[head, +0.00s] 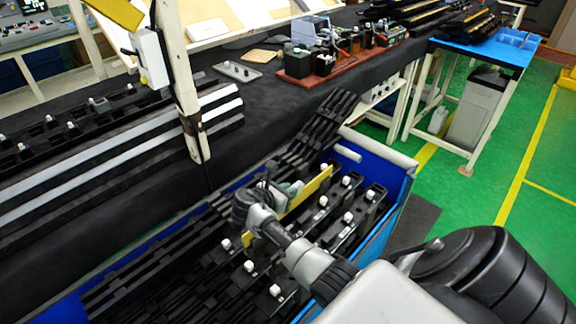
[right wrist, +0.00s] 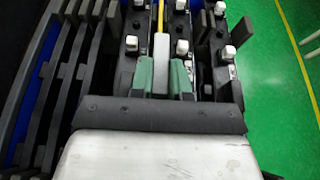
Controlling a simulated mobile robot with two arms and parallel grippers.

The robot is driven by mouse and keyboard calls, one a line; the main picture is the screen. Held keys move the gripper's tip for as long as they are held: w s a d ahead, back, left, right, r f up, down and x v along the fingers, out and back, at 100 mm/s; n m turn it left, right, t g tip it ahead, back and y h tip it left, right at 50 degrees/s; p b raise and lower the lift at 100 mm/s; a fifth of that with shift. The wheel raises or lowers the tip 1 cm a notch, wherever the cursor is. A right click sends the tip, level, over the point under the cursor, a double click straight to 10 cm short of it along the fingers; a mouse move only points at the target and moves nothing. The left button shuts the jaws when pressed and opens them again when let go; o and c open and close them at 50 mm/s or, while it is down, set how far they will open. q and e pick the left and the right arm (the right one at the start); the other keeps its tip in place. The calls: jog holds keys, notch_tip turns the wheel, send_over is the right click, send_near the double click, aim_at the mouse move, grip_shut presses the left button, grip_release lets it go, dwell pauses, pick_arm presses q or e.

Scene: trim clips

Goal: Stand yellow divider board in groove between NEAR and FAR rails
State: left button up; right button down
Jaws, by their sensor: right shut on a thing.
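The yellow divider board (head: 310,188) is a thin strip on edge in the blue bin area. In the right wrist view it shows as a narrow yellow edge (right wrist: 159,22). My right gripper (head: 285,190) is shut on it, with green fingers (right wrist: 162,76) on either side. The board lies between a black rail with white knobs on its left (right wrist: 131,42) and another on its right (right wrist: 182,46). I cannot tell which is NEAR or FAR. The groove and the board's lower edge are hidden, so I cannot tell whether it is seated. My left gripper is not in view.
The blue bin wall (head: 401,192) stands at the right. Several long black trims (head: 165,250) lie left of the rails. A cream post (head: 178,85) rises by the dark-covered table (head: 290,100). The green floor (head: 480,205) is mostly open to the right.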

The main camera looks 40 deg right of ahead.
jog(key=shift+f+b, duration=0.9)
jog(key=shift+f, duration=0.8)
jog(key=c, duration=1)
grip_release()
jog(key=v, duration=1)
jog(key=shift+a+r, duration=0.1)
jog(key=shift+a, duration=0.3)
